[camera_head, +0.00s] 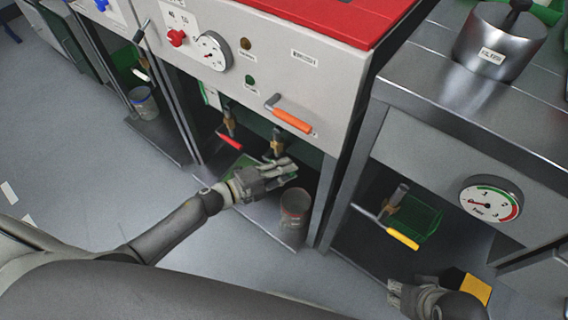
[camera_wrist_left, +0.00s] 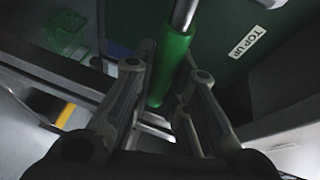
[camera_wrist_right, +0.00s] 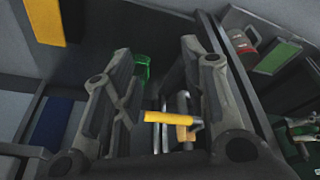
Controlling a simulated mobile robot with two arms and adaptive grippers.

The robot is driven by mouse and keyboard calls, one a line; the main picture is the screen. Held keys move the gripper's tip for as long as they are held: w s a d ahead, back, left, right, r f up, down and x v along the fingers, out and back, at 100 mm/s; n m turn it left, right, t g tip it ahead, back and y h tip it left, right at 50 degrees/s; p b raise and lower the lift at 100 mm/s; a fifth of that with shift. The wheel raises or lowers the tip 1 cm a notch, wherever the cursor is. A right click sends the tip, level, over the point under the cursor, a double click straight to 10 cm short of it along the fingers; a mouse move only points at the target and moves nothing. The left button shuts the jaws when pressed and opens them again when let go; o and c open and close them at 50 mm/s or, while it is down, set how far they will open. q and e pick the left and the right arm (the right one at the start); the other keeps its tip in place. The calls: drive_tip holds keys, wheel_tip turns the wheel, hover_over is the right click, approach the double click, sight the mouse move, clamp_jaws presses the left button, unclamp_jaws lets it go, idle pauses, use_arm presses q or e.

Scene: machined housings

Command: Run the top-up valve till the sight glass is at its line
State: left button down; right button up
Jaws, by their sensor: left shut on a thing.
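My left gripper (camera_head: 284,170) reaches under the white-fronted machine. In the left wrist view its fingers (camera_wrist_left: 160,95) are closed around the green handle (camera_wrist_left: 171,65) of a valve lever. A "TOP UP" label (camera_wrist_left: 248,42) is on the panel beside that handle. In the head view a brass valve body (camera_head: 278,143) shows just above the gripper, and the gripper hides most of the handle. I cannot pick out the sight glass or its line for certain. My right gripper (camera_head: 394,296) is low at the right, with its fingers (camera_wrist_right: 155,80) apart and empty.
A red-handled valve (camera_head: 230,140) and an orange lever (camera_head: 292,120) are near the left gripper. A grey can (camera_head: 294,215) stands below. A yellow-handled valve (camera_head: 402,237) and a round gauge (camera_head: 490,198) are on the right-hand bench.

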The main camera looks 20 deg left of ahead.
use_arm(q)
drive_tip(key=shift+f+m+y, duration=0.4)
drive_tip(key=shift+f+m, duration=0.1)
drive_tip(key=c, duration=1.4)
unclamp_jaws()
drive_tip(key=v, duration=1.2)
